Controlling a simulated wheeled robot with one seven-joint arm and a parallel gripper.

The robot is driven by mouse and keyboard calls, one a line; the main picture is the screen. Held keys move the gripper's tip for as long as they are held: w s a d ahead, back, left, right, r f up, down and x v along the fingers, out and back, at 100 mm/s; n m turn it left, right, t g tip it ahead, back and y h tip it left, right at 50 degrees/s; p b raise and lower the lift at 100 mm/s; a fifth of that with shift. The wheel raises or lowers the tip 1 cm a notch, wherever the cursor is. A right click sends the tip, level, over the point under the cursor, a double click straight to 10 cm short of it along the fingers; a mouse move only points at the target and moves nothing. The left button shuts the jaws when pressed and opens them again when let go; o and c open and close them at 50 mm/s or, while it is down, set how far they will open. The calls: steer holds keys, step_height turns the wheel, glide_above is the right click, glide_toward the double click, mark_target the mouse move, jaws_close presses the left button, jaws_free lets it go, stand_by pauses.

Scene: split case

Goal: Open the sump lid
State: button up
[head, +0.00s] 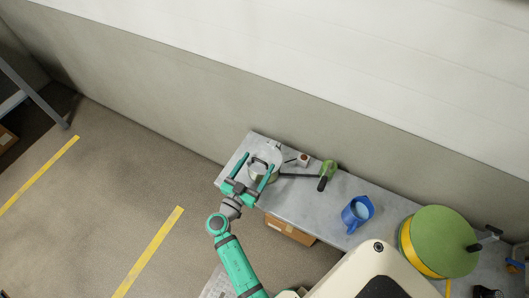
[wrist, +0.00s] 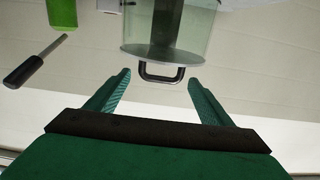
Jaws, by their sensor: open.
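The sump is a clear, round vessel (wrist: 203,30) at the left end of the grey bench; it also shows in the head view (head: 276,151), partly hidden by my gripper. A pale lid (wrist: 135,50) closes its near end in the wrist view. A black loop handle (wrist: 161,78) stands out from the lid. My gripper (head: 259,162) is open over the sump. In the wrist view the handle lies between the two green fingertips (wrist: 158,80), with a gap on either side. I cannot tell how deep the fingers reach around it.
A blue jug (head: 357,212) and a large green drum (head: 440,242) stand farther right. A cardboard box (head: 289,229) is below the bench. The wall runs close behind.

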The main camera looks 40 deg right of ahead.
mark_target(265, 157)
steer(key=shift+x, duration=3.15)
steer(key=c, duration=1.5)
steer(key=shift+d, duration=0.1)
